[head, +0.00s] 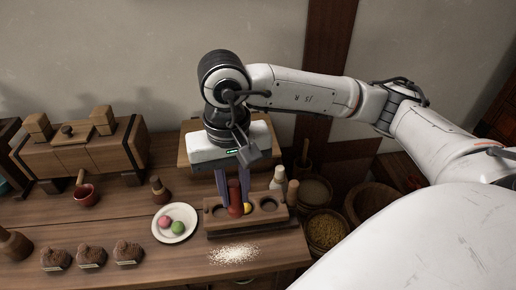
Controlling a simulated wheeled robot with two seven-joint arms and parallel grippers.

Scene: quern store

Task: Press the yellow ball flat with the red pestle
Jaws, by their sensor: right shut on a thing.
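My right gripper (234,191) comes down from above with its two fingers on either side of the red pestle (235,204) and is shut on it. The pestle stands about upright at the wooden block with round hollows (272,220). The yellow ball (247,208) shows just to the right of the pestle, at the block's middle; the pestle hides part of it. I cannot tell whether the pestle touches the ball. My left gripper is not in view.
A white plate (159,234) with a pink ball (165,222) and a green ball (178,226) stands left of the block. White powder (235,254) lies in front. Pale bottles (278,178) stand close behind. Several brown lumps line the front left. Baskets of grain (325,230) stand at right.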

